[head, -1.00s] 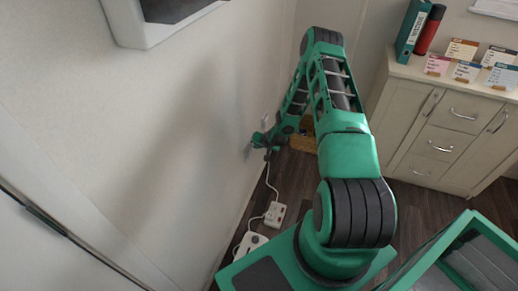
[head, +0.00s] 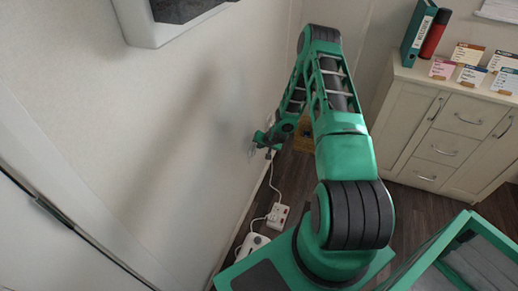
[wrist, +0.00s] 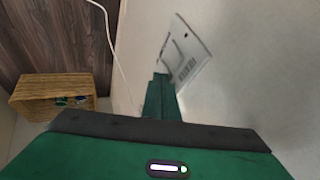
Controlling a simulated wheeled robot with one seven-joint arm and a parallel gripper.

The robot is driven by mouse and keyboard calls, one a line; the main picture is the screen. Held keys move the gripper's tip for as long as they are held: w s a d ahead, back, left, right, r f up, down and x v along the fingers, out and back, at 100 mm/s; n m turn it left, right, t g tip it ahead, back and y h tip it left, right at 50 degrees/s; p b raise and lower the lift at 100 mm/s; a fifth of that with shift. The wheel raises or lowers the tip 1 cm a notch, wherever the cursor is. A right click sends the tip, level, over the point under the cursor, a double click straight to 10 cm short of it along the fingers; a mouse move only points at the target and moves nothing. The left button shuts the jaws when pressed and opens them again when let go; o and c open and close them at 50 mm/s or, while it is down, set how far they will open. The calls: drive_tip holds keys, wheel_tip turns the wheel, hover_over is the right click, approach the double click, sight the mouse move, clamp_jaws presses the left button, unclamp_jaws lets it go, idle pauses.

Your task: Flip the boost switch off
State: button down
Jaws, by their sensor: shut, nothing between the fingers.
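A white wall plate (wrist: 187,52) shows in the wrist view, with raised grey-edged parts and a small dark spot near its top. I cannot read any lettering or tell the switch position. My gripper (wrist: 160,78) is shut and empty, its fingertips at the plate's lower left edge in the picture. I cannot tell whether they touch it. In the head view my gripper (head: 263,141) is low by the left wall, and the plate (head: 251,149) is mostly hidden behind it.
A white socket strip (head: 278,215) and a white box (head: 252,244) lie on the floor along the wall, joined by cable. A cream cabinet (head: 450,130) stands at right. A framed panel (head: 170,15) hangs above.

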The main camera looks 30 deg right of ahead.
drive_tip(key=shift+r, duration=0.45)
drive_tip(key=shift+d, duration=0.1)
drive_tip(key=v, duration=1.2)
drive_tip(key=shift+s+d+f, duration=0.25)
drive_tip(key=shift+s+d, duration=0.05)
drive_tip(key=shift+d, duration=0.3)
